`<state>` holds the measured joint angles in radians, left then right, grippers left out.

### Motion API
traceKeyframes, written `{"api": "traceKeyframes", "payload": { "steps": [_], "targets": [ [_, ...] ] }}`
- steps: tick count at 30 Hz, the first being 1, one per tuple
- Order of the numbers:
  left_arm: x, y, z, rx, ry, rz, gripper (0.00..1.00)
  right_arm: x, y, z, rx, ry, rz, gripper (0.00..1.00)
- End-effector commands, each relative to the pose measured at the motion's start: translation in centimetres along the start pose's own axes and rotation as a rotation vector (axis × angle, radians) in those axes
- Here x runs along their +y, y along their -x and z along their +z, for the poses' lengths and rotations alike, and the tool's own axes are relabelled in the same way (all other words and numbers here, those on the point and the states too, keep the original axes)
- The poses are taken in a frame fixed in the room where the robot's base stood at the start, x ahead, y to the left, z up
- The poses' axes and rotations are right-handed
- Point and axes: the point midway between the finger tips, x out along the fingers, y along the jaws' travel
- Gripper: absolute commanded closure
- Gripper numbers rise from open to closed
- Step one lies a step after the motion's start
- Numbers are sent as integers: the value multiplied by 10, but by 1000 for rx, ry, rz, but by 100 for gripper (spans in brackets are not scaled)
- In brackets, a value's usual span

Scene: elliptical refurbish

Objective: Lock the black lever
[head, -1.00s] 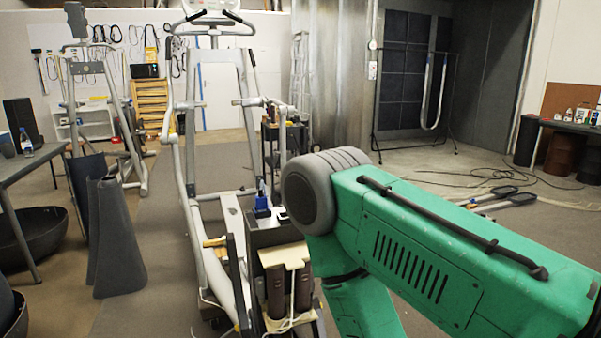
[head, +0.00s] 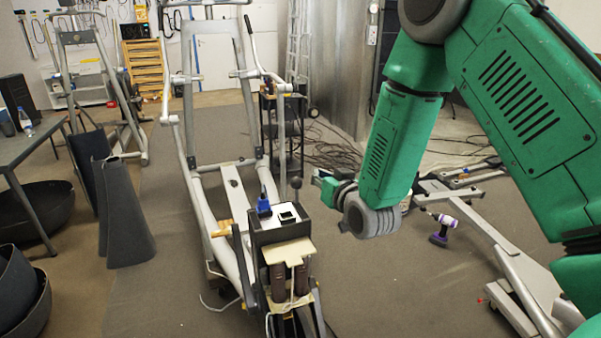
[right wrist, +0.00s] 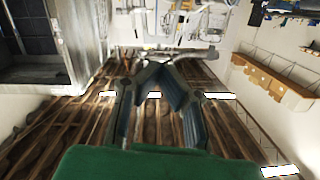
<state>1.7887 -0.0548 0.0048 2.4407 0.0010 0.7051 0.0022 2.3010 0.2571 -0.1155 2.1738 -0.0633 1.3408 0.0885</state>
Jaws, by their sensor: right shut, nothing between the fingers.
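A dark lever with a ball knob (head: 296,184) stands upright at the rear right of the elliptical machine's console box (head: 280,234). I take it for the black lever; its locked state cannot be told. In the head view, my right forearm comes down from the upper right. Its wrist end is just right of the knob, with a small gap in the picture. The right fingers are not clear there. In the right wrist view my right gripper (right wrist: 160,66) has its fingers together, empty, with ceiling and walls behind. My left gripper is not in view.
The elliptical's grey frame (head: 207,207) rises behind the console. A table (head: 30,146) and dark shells (head: 35,209) are at left.

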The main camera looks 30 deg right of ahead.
Motion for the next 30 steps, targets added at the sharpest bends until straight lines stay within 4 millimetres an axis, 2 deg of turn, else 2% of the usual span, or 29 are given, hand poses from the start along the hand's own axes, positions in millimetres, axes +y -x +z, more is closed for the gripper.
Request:
{"api": "traceKeyframes", "payload": {
  "steps": [5,8,11,22,24,30],
  "targets": [
    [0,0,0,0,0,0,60,1,-2,1,-2,-1,0,100],
    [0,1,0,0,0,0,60,2,-9,1,-2,-1,0,100],
    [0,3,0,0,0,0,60,1,-24,1,-1,-1,-1,100],
    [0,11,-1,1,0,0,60,1,-101,1,-2,1,0,100],
    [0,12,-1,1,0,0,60,1,-103,16,-9,0,0,100],
    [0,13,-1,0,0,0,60,1,-108,36,-5,0,0,100]
  ]
}}
